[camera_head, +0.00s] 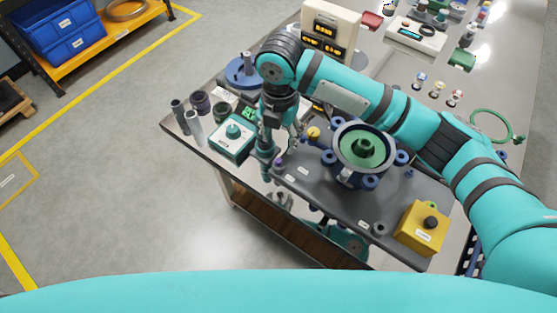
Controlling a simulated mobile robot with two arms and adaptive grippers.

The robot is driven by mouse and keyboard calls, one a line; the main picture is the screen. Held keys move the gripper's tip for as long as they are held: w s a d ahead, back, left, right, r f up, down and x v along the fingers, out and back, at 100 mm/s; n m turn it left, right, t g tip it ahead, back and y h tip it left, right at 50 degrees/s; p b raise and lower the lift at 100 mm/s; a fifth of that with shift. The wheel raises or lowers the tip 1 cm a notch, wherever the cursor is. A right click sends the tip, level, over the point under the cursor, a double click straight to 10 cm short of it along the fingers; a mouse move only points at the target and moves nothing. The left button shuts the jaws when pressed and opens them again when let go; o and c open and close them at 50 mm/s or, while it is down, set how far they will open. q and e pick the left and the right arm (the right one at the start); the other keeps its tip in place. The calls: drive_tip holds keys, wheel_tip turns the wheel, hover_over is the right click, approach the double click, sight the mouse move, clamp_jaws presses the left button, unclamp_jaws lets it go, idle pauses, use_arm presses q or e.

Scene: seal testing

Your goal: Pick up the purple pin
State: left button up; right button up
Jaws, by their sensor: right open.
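A small purple pin (279,163) stands on the dark grey board (318,190) near its left corner. My right gripper (267,166) points down just left of the pin, close to the table's front edge. It is open and seems to hold nothing. At this size I cannot tell whether a finger touches the pin. My left gripper does not show.
A blue flanged housing with a green inside (363,148) stands on the board, right of the pin. A yellow box with a black knob (421,229) is at the right.

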sight(278, 161)
drive_tip(key=f, duration=0.6)
drive_tip(key=f+p, duration=0.1)
drive_tip(key=f, duration=0.3)
drive_tip(key=shift+w+a, duration=0.1)
drive_tip(key=shift+w, duration=0.15)
clamp_jaws()
